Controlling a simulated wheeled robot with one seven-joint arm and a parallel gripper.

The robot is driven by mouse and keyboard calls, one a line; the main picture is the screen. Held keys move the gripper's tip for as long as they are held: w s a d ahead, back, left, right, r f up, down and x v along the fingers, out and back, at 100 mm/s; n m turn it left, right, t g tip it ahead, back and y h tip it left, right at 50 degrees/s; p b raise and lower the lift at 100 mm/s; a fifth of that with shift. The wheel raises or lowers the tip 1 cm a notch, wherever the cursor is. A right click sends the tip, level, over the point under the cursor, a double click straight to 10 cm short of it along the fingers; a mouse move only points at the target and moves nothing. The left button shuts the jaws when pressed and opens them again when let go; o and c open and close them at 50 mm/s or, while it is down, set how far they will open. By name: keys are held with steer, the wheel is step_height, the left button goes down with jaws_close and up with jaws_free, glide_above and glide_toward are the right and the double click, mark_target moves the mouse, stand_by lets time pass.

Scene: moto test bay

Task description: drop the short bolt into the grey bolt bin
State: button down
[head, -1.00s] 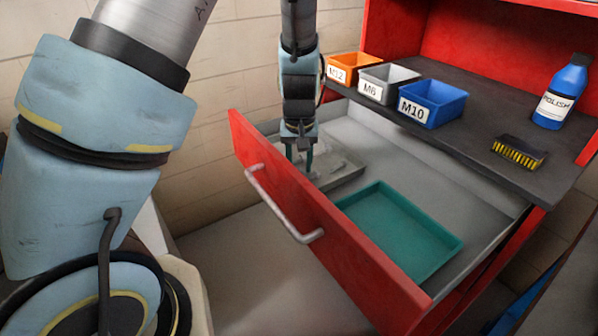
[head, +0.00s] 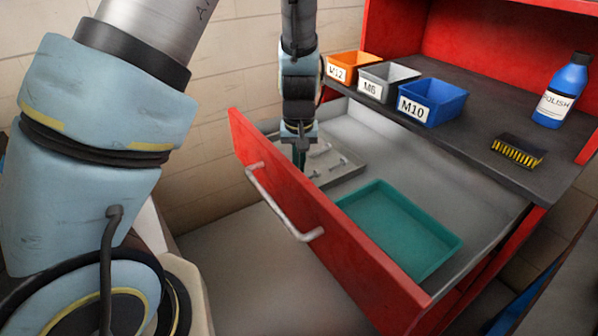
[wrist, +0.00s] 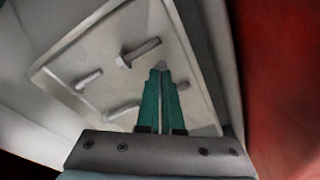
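My gripper (head: 299,158) reaches down into the open drawer, over a grey tray (head: 349,173) with several bolts. A longer bolt (wrist: 138,52) lies just beyond the tips. The grey bolt bin (head: 388,82), labelled apparently M6, stands on the worktop between two other bins.
An orange bin (head: 352,66) marked M12 and a blue bin (head: 432,102) marked M10 flank the grey one. The red drawer front (head: 310,220) rises beside my gripper. A teal tray (head: 400,230) in the drawer is empty. A polish bottle (head: 562,92) and a brush (head: 518,150) stand farther right.

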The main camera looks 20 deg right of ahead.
stand_by(0.3)
step_height(320, 180, up, 10)
step_height(320, 180, up, 17)
steer(key=n+p, duration=0.1)
steer(key=p, duration=0.7)
glide_above(381, 82)
steer(key=w+d, duration=0.3)
step_height(381, 82, down, 8)
steer(key=p, duration=0.2)
steer(key=shift+w+a+f+p, duration=0.1)
steer(key=shift+a+f+p, duration=0.05)
steer(key=shift+p, duration=0.25)
steer(key=shift+f, duration=0.4)
steer(key=shift+f, duration=0.2)
steer(key=shift+f, duration=0.35)
steer(key=shift+f+b, duration=0.1)
steer(key=shift+b, duration=0.2)
